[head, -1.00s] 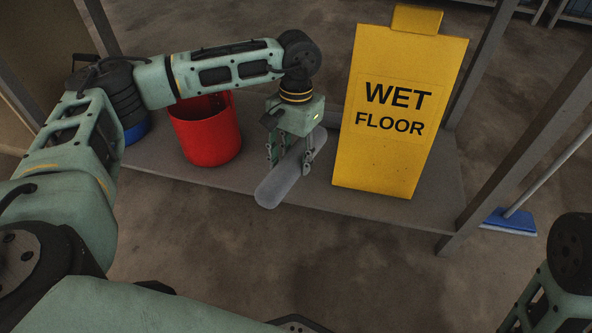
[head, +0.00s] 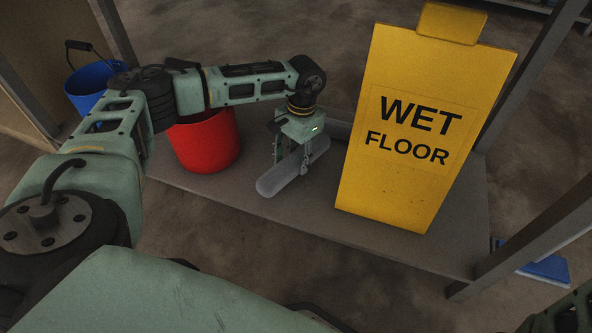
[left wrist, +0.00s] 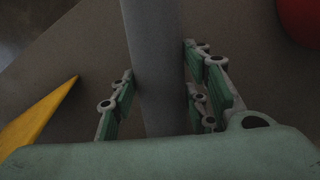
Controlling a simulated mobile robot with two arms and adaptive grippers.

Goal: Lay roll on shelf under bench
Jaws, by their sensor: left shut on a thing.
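The roll is a smooth grey cylinder (head: 272,184) over the grey shelf (head: 320,220), between the red bucket and the yellow sign. My left gripper (head: 291,160) is above it, shut on it, with fingers on either side. In the left wrist view the roll (left wrist: 155,65) runs lengthwise between the finger pads of the left gripper (left wrist: 158,75). In the head view its near end lies inside the shelf's front edge. I cannot tell whether it touches the board.
A red bucket (head: 206,143) stands left of the roll. A yellow wet floor sign (head: 415,130) stands close on the right. A blue bucket (head: 90,88) is at far left. A metal post (head: 535,235) and a blue broom head (head: 545,268) are at right.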

